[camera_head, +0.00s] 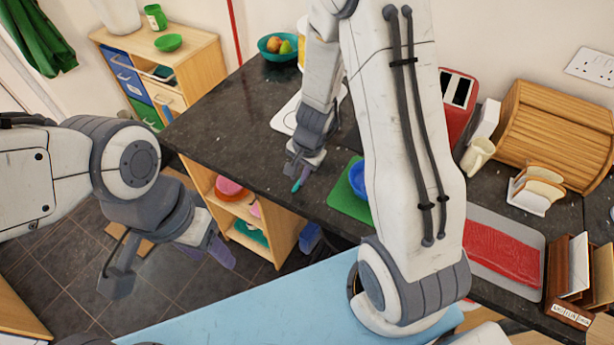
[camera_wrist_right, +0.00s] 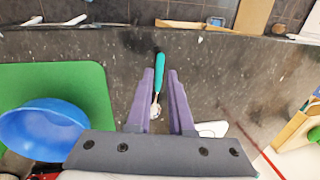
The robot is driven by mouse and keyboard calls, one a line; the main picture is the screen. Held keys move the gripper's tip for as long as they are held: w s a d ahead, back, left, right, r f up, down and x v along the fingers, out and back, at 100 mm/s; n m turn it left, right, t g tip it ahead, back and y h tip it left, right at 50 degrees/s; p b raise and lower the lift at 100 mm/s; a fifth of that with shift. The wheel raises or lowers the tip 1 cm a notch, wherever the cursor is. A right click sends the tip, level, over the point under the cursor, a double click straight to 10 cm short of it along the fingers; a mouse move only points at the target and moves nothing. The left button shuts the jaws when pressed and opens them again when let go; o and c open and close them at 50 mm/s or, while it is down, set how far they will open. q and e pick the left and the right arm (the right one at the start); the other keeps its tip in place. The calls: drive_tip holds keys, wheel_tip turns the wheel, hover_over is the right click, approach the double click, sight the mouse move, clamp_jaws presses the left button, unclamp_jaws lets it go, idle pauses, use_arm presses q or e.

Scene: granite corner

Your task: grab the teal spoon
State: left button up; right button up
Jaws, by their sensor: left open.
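The teal spoon (camera_wrist_right: 160,72) lies on the dark counter near its edge in the right wrist view, its teal handle pointing towards the edge. My right gripper (camera_wrist_right: 161,74) is over it, with one purple finger on each side of the handle. I cannot tell whether the fingers press on it. In the head view a small teal piece of the spoon (camera_head: 297,185) shows below my right gripper (camera_head: 300,177). My left gripper (camera_head: 208,250) is open and empty, away from the counter, over the floor at the left.
A green board (camera_head: 343,203) with a blue bowl (camera_wrist_right: 45,128) lies beside the right gripper. A teal fruit bowl (camera_head: 270,47), red toaster (camera_head: 458,97), bread bin (camera_head: 550,130) and toast rack (camera_head: 535,190) stand farther off. Open shelves (camera_head: 262,232) are under the counter.

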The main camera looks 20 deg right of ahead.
sight(296, 188)
drive_tip(key=shift+w+a+f+b, duration=0.15)
drive_tip(key=shift+f+b, duration=0.45)
drive_tip(key=shift+f, duration=0.55)
drive_tip(key=shift+w+a+f+b, duration=0.15)
drive_tip(key=shift+f+b, duration=0.45)
drive_tip(key=shift+f, duration=0.5)
drive_tip(key=shift+f, duration=0.1)
clamp_jaws()
